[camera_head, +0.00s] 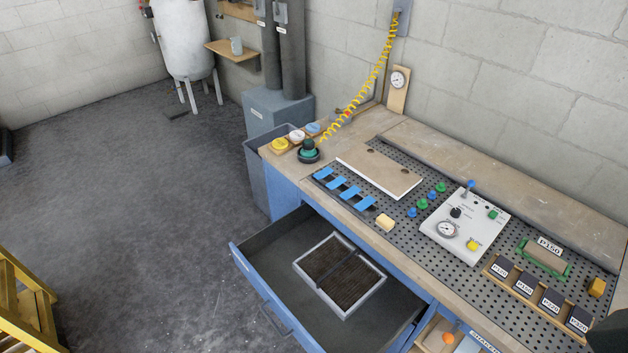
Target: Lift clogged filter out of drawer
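The clogged filter (340,274) lies flat in the open drawer. It has a pale square frame, dark brown pleats in two halves and a dark bar across its middle. The blue drawer (262,298) is pulled out from the front of the workbench. Its dark grey floor shows bare around the filter, and a dark handle is on its front. Nothing is seen touching the filter. Neither of my grippers can be made out in the view.
The workbench top (400,136) holds a white gauge panel (464,228), a flat board (378,172), blue clips and a row of labelled blocks. A yellow railing (22,310) stands at lower left. A dark shape cuts into the bottom right corner. Floor left of the drawer is clear.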

